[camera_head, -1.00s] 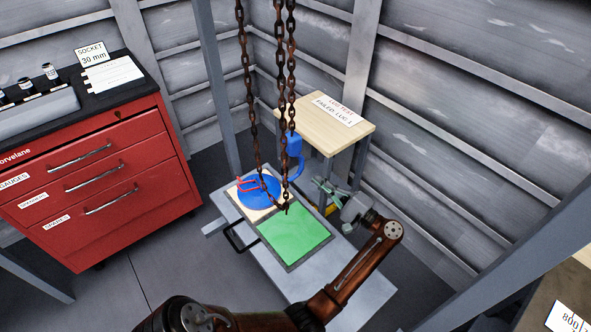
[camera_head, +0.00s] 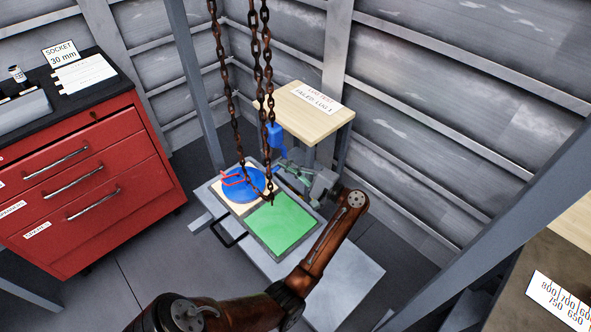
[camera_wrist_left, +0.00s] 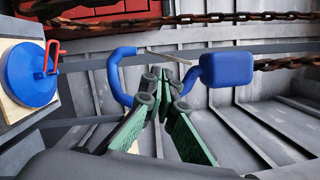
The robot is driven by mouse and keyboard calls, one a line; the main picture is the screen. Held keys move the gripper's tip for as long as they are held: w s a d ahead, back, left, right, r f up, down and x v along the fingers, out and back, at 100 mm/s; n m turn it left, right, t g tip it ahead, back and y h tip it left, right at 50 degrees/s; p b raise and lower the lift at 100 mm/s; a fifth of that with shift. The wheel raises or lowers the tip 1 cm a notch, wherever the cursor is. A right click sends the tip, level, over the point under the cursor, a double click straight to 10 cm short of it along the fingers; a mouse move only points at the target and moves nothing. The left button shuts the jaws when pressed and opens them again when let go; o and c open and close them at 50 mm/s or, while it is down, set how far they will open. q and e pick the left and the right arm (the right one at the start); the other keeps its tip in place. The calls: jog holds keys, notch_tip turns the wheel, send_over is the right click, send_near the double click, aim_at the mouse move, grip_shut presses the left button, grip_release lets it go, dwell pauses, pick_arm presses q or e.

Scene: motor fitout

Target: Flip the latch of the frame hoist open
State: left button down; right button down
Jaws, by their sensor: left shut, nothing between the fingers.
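The frame hoist's blue hook block (camera_head: 275,135) hangs on rusty chains above the cart. In the left wrist view the block (camera_wrist_left: 227,70) is at the right, and its curved blue hook (camera_wrist_left: 119,77) is at the left. A thin tan bar (camera_wrist_left: 168,57) spans the gap between them and looks like the latch. My left gripper (camera_head: 283,167) is just below and right of the hook in the head view. In the wrist view its green fingers (camera_wrist_left: 165,85) are shut and empty, with the tips close to the bar; contact cannot be told. My right gripper is out of view.
A low grey cart (camera_head: 345,270) carries a green mat (camera_head: 282,224) and a blue disc (camera_head: 240,186) with a red handle. A wooden table (camera_head: 315,115) stands behind. A red drawer cabinet (camera_head: 85,180) is at the left. Rusty chains (camera_head: 268,75) hang close to the gripper.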

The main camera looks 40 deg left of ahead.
aim_at(266, 154)
pick_arm(q)
jog(key=shift+s+a+r, duration=0.1)
jog(key=shift+s+a, duration=0.05)
jog(key=shift+a, duration=0.6)
jog(key=shift+s+a, duration=0.1)
jog(key=shift+a, duration=0.65)
